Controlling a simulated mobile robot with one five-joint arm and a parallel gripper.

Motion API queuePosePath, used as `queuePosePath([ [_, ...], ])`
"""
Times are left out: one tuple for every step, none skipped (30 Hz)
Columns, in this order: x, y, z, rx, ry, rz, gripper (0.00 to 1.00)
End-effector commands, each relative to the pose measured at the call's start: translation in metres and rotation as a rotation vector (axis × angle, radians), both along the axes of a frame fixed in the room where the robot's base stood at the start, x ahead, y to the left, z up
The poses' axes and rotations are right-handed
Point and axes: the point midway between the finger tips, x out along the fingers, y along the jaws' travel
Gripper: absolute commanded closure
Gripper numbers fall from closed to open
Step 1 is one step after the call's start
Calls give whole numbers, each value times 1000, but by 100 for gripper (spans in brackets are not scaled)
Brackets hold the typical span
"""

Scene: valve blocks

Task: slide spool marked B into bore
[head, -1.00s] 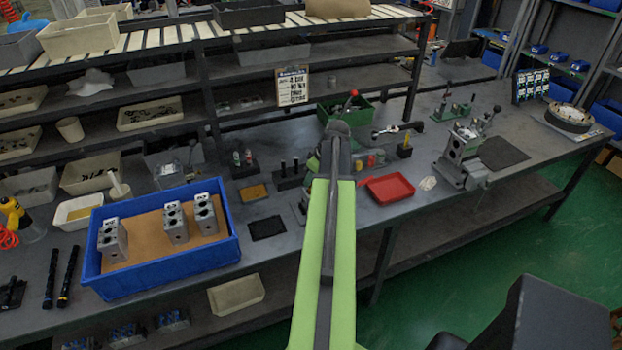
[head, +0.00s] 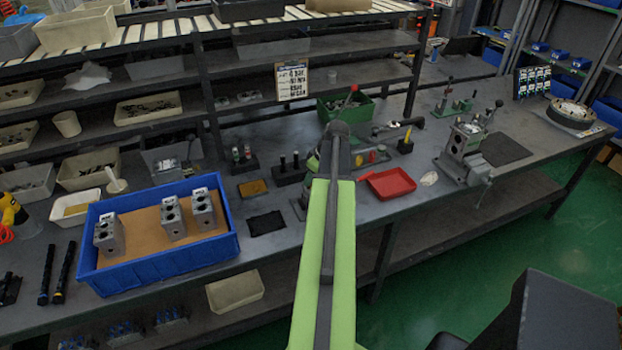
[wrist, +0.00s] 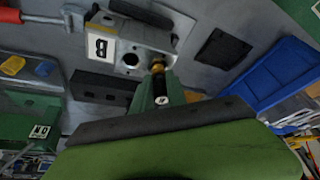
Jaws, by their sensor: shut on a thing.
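In the wrist view, a grey valve block (wrist: 150,40) carries a white label with an upside-down letter B (wrist: 98,48). One dark bore (wrist: 130,59) in its face is open. A spool (wrist: 160,84) with a brass-coloured end and black body lies beside that bore, its brass end at the block face. I cannot tell whether this end is inside a second hole or only in front of it. A small white mark shows on its near end, too small to read. My gripper (wrist: 161,98) is shut on the spool.
A blue tray (head: 160,271) with three grey blocks stands at the left. A red tray (head: 391,184) lies right of my arm, and a clamped block (head: 462,142) stands farther right. A dark mat (head: 266,223) lies bare.

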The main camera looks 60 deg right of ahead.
Motion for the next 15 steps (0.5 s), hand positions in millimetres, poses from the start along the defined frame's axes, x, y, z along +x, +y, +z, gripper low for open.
queuePosePath([
  [0,0,-3,0,0,0,100],
  [0,0,-3,0,0,0,100],
  [0,0,-4,0,0,0,100],
  [0,0,-5,0,0,0,100],
  [0,0,-6,0,0,0,100],
  [0,0,-7,0,0,0,100],
  [0,0,-8,0,0,0,100],
  [0,0,-8,0,0,0,100],
  [0,0,-9,0,0,0,100],
  [0,0,-9,0,0,0,81],
  [0,0,-8,0,0,0,77],
  [0,0,-8,0,0,0,72],
  [0,0,-8,0,0,0,68],
  [0,0,-8,0,0,0,64],
  [0,0,-8,0,0,0,59],
])
